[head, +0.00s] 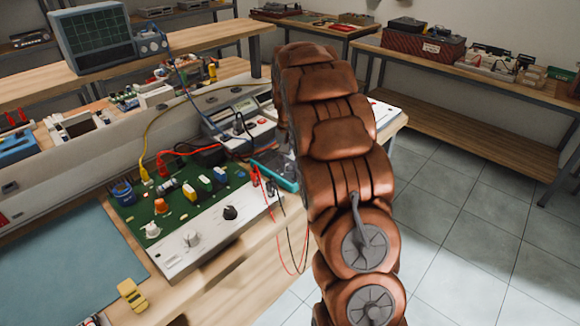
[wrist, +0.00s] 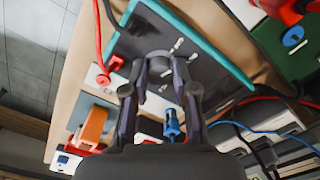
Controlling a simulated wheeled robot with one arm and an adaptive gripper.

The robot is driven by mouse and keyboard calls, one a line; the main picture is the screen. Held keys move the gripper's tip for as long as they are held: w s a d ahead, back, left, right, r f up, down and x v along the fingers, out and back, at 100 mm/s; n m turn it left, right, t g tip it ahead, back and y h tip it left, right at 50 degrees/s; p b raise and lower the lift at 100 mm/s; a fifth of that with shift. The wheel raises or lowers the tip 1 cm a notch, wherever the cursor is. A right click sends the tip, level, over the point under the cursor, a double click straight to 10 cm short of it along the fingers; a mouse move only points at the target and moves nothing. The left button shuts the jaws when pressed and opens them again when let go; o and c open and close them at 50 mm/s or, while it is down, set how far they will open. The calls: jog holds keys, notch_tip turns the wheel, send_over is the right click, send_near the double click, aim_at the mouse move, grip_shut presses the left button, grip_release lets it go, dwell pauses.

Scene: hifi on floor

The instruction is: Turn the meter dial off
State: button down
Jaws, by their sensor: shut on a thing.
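The meter (wrist: 215,52) has a dark face and a teal edge in the wrist view. Its round grey dial (wrist: 158,62) lies between my fingertips, with white marks beside it. My gripper (wrist: 160,78) is shut on the dial, one finger on each side. Which mark the dial points to is not clear. In the head view a teal edge of the meter (head: 287,172) shows on the bench, left of my brown arm. My arm hides the gripper and dial there.
A green circuit board panel (head: 175,212) with knobs and leads stands left of the meter. A bench instrument (head: 245,125) is behind it. Red and black leads (head: 290,235) hang over the bench edge. A red plug (wrist: 108,70) and blue plug (wrist: 173,125) are near my fingers.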

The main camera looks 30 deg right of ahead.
aim_at(289, 164)
jog(key=shift+w+n+b, duration=0.1)
jog(key=shift+n+b, duration=0.5)
jog(key=shift+n, duration=1.1)
jog(key=c, duration=0.9)
grip_release()
jog(key=shift+r, duration=6)
